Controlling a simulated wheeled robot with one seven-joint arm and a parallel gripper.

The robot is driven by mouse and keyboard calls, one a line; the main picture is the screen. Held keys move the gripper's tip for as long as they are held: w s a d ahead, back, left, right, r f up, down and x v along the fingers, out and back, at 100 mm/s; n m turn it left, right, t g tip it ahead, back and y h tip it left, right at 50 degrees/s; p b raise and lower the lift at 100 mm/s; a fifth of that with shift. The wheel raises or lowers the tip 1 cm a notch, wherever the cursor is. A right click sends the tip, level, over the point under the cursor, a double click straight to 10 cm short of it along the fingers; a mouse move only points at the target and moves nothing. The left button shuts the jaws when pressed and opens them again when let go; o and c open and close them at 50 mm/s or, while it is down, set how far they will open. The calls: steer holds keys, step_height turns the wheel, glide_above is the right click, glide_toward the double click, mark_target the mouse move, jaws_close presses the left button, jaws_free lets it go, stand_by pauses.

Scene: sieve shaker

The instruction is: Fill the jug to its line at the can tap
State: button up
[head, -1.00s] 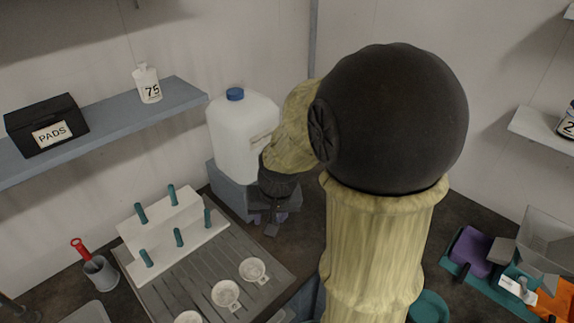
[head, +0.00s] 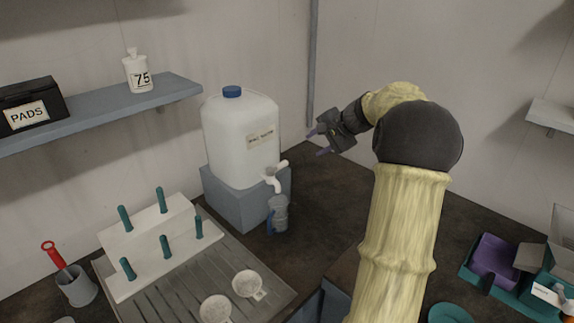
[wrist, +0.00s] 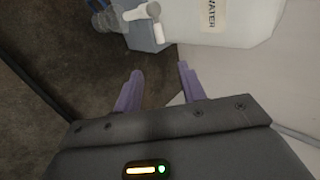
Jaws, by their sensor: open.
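The white can (head: 240,145) with a blue cap and a water label stands on a grey block (head: 240,195) in the corner. Its white tap (head: 273,177) sticks out low at the front; it also shows in the wrist view (wrist: 145,15). The clear jug (head: 279,213) with a blue handle stands upright below the tap, and part of it shows in the wrist view (wrist: 105,16). Its line and water level are too small to tell. My gripper (head: 317,142) is open and empty, to the right of the tap and apart from it.
A drainboard (head: 185,285) with a peg rack (head: 150,245) and several white round pieces lies front left. A shelf (head: 100,115) holds a black PADS box (head: 30,105) and a white bottle (head: 138,75). The dark counter right of the jug is clear.

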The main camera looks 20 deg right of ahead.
mark_target(285, 163)
steer(key=p+x, duration=0.2)
steer(key=x, duration=1.5)
steer(key=shift+w+a+f+p, duration=0.1)
steer(key=shift+w+p, duration=0.05)
steer(key=shift+p, duration=0.2)
steer(key=shift+c, duration=0.2)
jaws_close()
